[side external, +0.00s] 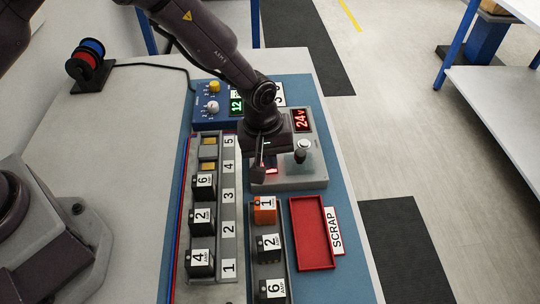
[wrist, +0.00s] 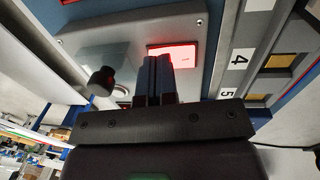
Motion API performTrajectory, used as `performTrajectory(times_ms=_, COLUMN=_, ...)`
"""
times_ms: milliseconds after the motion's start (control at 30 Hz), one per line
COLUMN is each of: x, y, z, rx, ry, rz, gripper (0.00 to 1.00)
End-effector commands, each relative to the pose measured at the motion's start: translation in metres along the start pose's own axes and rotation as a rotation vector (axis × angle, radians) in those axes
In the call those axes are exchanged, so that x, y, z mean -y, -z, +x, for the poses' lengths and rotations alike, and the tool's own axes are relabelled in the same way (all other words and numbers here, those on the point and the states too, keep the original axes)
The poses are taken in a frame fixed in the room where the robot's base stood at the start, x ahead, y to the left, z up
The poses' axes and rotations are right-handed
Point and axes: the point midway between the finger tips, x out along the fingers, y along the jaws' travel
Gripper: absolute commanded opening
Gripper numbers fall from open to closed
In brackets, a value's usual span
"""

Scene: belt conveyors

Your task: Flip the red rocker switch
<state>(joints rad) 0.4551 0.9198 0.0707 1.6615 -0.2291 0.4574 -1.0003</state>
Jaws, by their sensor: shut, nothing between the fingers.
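The red rocker switch (wrist: 183,54) glows bright red in a grey control box (wrist: 205,22) in the wrist view. In the side external view only a small lit part of the switch (side external: 271,170) shows, as my gripper hides the rest. My gripper (wrist: 157,62) is shut and empty, with its fingertips over the left part of the switch. I cannot tell whether they touch it. In the side external view my gripper (side external: 260,172) points down at the left part of the box.
A red display (side external: 301,120) reads 24. Racks of numbered blocks (side external: 201,220) and a red scrap tray (side external: 313,234) lie in front.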

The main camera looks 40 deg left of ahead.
Motion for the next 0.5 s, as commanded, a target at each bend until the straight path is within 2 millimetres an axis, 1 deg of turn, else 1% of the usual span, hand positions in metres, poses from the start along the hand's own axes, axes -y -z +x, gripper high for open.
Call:
performTrajectory(times_ms=233, x=-0.0001, y=0.0001, z=0.0000, rx=0.000, ry=0.000, rz=0.000, gripper=0.00)
performTrajectory(times_ms=333, x=-0.0007, y=-0.0002, z=0.0051, rx=0.000, ry=0.001, rz=0.000, gripper=0.00)
performTrajectory(times_ms=500, x=-0.0004, y=0.0000, z=0.0051, rx=0.000, ry=0.001, rz=0.000, gripper=0.00)
